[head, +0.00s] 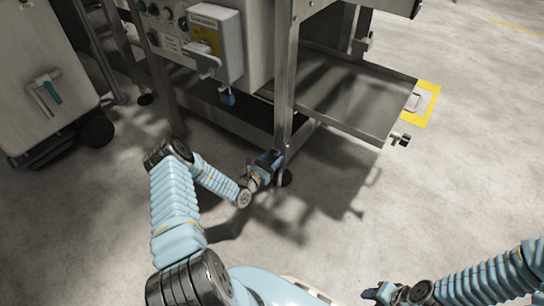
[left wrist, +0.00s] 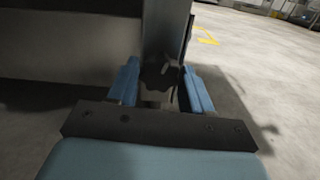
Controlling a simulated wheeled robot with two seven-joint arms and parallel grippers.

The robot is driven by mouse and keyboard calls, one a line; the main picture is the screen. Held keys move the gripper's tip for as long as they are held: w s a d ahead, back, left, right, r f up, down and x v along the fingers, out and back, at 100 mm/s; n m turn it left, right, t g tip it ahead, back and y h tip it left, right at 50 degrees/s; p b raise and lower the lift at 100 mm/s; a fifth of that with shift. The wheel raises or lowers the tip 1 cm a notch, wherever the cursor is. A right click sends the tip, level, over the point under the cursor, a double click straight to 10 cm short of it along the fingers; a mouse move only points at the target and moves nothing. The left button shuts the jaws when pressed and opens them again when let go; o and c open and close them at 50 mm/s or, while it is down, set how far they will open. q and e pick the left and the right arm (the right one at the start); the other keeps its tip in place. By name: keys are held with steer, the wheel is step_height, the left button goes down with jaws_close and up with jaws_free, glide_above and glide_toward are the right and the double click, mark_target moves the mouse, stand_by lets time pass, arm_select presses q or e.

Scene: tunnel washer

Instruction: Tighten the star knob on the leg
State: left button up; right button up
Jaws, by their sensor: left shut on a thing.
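The star knob (left wrist: 160,76) is dark and lobed, and sits low on the steel leg (head: 287,85) of the machine. In the left wrist view the leg (left wrist: 166,30) rises behind and above the knob. My left gripper (head: 268,160) is at the foot of the leg, with its blue fingers on either side of the knob; it also shows in the left wrist view (left wrist: 160,85). It is shut on the knob. In the head view the gripper hides the knob. My right gripper (head: 376,293) is at the bottom edge, away from the leg; its jaw gap is unclear.
A steel tray (head: 345,95) juts out right of the leg, above a yellow floor marking (head: 428,104). A control box (head: 216,42) hangs left of the leg. A grey wheeled cabinet (head: 45,75) stands at far left. The floor at right is clear.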

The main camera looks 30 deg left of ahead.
arm_select(q)
steer(key=m+p, duration=0.1)
steer(key=m, duration=0.2)
steer(key=shift+m+p, duration=0.3)
steer(key=shift+m, duration=0.1)
steer(key=m+p, duration=0.1)
steer(key=m, duration=0.2)
steer(key=shift+d+m, duration=0.1)
steer(key=shift+m, duration=0.2)
steer(key=m+p, duration=0.2)
steer(key=m, duration=0.3)
steer(key=m+p, duration=0.1)
steer(key=m, duration=0.2)
steer(key=m+p, duration=0.1)
steer(key=m, duration=0.3)
steer(key=shift+f+m, duration=0.1)
steer(key=shift+m, duration=0.3)
steer(key=m+p, duration=0.1)
steer(key=m, duration=0.3)
steer(key=shift+m, duration=0.3)
steer(key=m+p, duration=0.1)
steer(key=m, duration=0.3)
steer(key=shift+p, duration=0.3)
steer(key=shift+f+m+p, duration=0.1)
steer(key=shift+m+p, duration=0.7)
steer(key=shift+m, duration=1.3)
